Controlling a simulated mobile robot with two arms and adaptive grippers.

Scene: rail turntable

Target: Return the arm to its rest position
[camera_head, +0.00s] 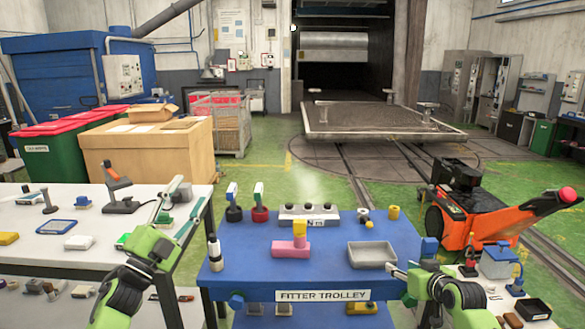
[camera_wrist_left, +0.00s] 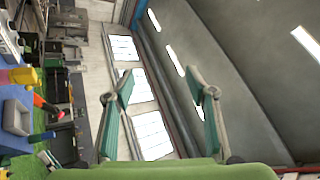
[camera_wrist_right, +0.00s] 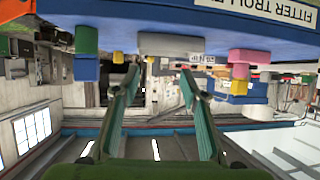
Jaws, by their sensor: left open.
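My left gripper (camera_head: 190,194) is raised over the right part of the white table at the left, with its fingers pointing up and away. In the left wrist view my left gripper (camera_wrist_left: 159,78) is open with nothing between its fingers. My right gripper (camera_head: 408,268) is at the front right corner of the blue fitter trolley (camera_head: 238,256). In the right wrist view my right gripper (camera_wrist_right: 158,76) has its fingers apart and nothing between them. The trolley edge is close beyond its fingertips; contact cannot be told.
The trolley carries a grey tray (camera_head: 371,254), a pink block (camera_head: 290,249) with a yellow block (camera_head: 299,228), and several small parts. The white table (camera_head: 27,218) holds several tools. An orange machine (camera_head: 490,216) stands at the right. Green floor lies open behind the trolley.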

